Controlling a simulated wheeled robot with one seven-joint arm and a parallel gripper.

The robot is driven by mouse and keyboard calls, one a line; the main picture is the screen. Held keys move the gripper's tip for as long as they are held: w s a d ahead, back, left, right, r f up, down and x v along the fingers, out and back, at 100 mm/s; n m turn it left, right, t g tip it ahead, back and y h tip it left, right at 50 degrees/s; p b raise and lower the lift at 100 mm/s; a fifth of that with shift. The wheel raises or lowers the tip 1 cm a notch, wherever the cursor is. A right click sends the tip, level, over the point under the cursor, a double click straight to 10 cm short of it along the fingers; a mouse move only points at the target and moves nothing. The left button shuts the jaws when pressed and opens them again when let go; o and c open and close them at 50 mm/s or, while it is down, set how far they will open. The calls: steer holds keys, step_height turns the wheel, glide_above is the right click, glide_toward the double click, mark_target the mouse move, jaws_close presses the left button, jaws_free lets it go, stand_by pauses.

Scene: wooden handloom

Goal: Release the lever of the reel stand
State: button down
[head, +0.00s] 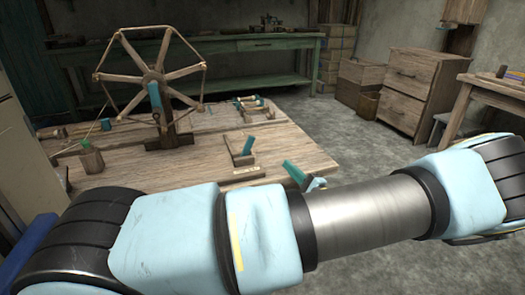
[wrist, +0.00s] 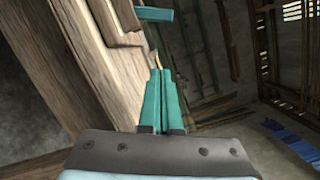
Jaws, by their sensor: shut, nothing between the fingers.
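The reel stand (head: 168,139) stands on the wooden table at the left in the head view. It carries a six-spoked wooden reel (head: 133,79). A teal piece (head: 155,97) runs up its post near the hub; I cannot tell whether this is the lever. My gripper (head: 290,165) is near the table's front right edge, well to the right of the stand and apart from it. In the wrist view its teal fingers (wrist: 160,75) are shut together with nothing between them. A teal bar (wrist: 153,15) shows beyond the fingertips; I cannot tell what it belongs to.
A small wooden block with a teal piece (head: 247,146) stands on the table (head: 215,125) left of my gripper. A wooden cup (head: 92,161) is at the left. A green bench (head: 230,66) and a drawer cabinet (head: 408,90) stand behind. Bare floor lies right of the table.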

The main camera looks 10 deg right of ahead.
mark_target(247, 149)
steer(key=x, duration=1)
steer(key=shift+w+a, duration=0.2)
steer(key=shift+s+a+r, duration=0.15)
steer(key=shift+a+r, duration=0.15)
steer(key=shift+a, duration=0.25)
steer(key=shift+s+a+r, duration=0.15)
steer(key=shift+a+r, duration=0.15)
steer(key=shift+a, duration=0.25)
steer(key=shift+s+a+r, duration=0.1)
steer(key=shift+a+r, duration=0.1)
steer(key=shift+a, duration=0.4)
